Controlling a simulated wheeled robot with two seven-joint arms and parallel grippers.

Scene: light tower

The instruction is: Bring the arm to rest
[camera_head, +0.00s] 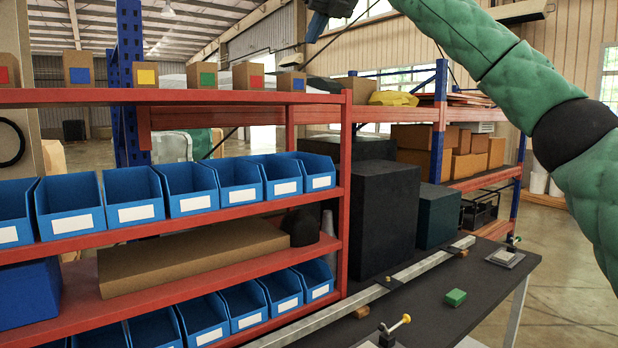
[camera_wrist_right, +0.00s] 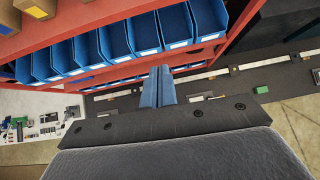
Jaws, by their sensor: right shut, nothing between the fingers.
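My right arm, in a green padded sleeve with a black band at the joint, comes in from the right edge of the head view and reaches up to the top. My right gripper (camera_head: 318,26) shows only in part at the top edge, high above the shelf and the table. In the right wrist view its two blue fingers (camera_wrist_right: 163,86) are together and empty, over the shelf's front and table. They touch nothing that I can see. My left gripper is in neither view.
A red shelf rack (camera_head: 215,97) with blue bins (camera_head: 130,194) fills the left. A dark work table (camera_head: 455,306) at the lower right bears a small green block (camera_head: 455,297) and a metal rail (camera_head: 412,269). Large dark boxes (camera_head: 384,215) stand behind the rail. The floor at the right is clear.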

